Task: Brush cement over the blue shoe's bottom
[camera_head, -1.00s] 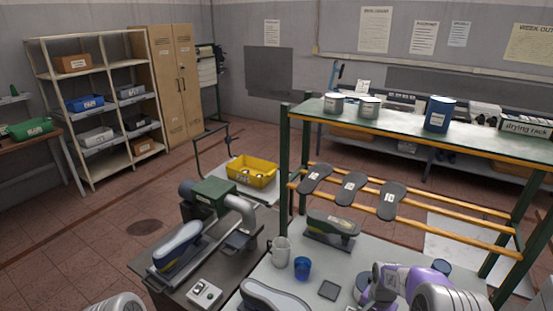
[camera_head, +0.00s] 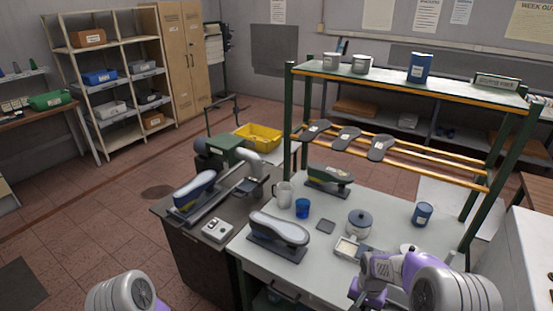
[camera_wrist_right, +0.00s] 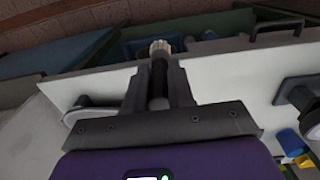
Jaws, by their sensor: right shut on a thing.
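A blue shoe (camera_head: 194,192) with a pale bottom facing up sits on a dark stand on the dark bench at left. A grey shoe (camera_head: 279,230), also bottom up, stands on the pale table, and a green shoe (camera_head: 330,176) stands behind it. My right gripper (camera_head: 366,293) is low at the front right of the table, well apart from the shoes. In the right wrist view, the right gripper (camera_wrist_right: 160,88) is shut on a brush (camera_wrist_right: 160,50) with a dark handle and cream bristles. My left gripper is out of view.
A lidded pot (camera_head: 359,223), a shallow tray (camera_head: 347,247), a white mug (camera_head: 283,194), a blue cup (camera_head: 302,208) and a blue can (camera_head: 423,214) stand on the table. A green-and-orange rack (camera_head: 400,78) rises behind. A switch box (camera_head: 217,230) sits on the dark bench.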

